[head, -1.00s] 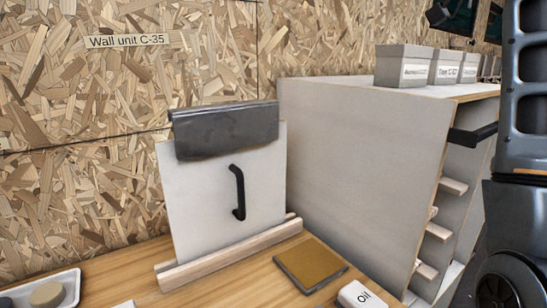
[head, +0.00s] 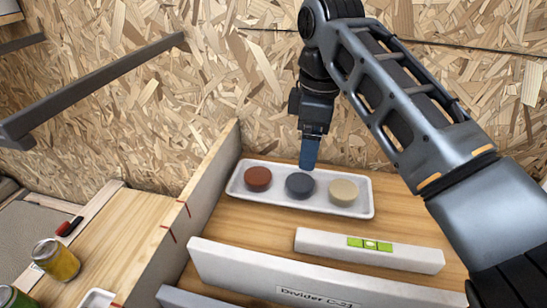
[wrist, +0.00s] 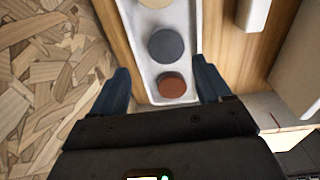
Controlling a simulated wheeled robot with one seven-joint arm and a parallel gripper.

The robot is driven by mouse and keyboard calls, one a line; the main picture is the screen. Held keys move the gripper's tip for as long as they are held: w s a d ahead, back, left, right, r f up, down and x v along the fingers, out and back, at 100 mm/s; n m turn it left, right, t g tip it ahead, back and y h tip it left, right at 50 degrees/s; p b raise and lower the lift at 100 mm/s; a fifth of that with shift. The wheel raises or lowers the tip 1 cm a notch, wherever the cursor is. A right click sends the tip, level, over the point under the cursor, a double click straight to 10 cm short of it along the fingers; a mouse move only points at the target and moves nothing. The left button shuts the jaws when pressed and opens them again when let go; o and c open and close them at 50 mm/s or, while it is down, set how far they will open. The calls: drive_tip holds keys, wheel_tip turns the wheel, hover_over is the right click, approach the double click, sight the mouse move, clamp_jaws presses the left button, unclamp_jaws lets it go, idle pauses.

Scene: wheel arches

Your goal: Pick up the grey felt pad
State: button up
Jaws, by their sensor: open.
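The grey felt pad (head: 300,186) is a dark, blue-grey disc lying flat in the middle of a long white tray (head: 352,210). A red-brown pad (head: 258,178) lies to its left and a beige pad (head: 343,192) to its right. My gripper (head: 308,165) points down just above and behind the grey pad, open and empty. In the wrist view the grey pad (wrist: 166,46) lies ahead of my fingers, and the red-brown pad (wrist: 171,86) appears between them (wrist: 160,85). How high the fingertips are above the tray is hard to tell.
The chipboard wall (head: 240,75) rises close behind the tray.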

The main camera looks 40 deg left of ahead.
sight(300, 181)
drive_tip(key=f, duration=0.2)
drive_tip(key=s+f, duration=0.1)
drive_tip(key=shift+a+f+h, duration=0.1)
drive_tip(key=shift+a+h, duration=0.15)
drive_tip(key=shift+h, duration=0.15)
drive_tip(key=shift+a+f+p, duration=0.15)
drive_tip(key=shift+f+p, duration=0.15)
drive_tip(key=shift+f, duration=0.45)
drive_tip(key=shift+f+p, duration=0.3)
drive_tip(key=shift+f, duration=1.85)
drive_tip(key=c, duration=0.8)
drive_tip(key=shift+r, duration=0.15)
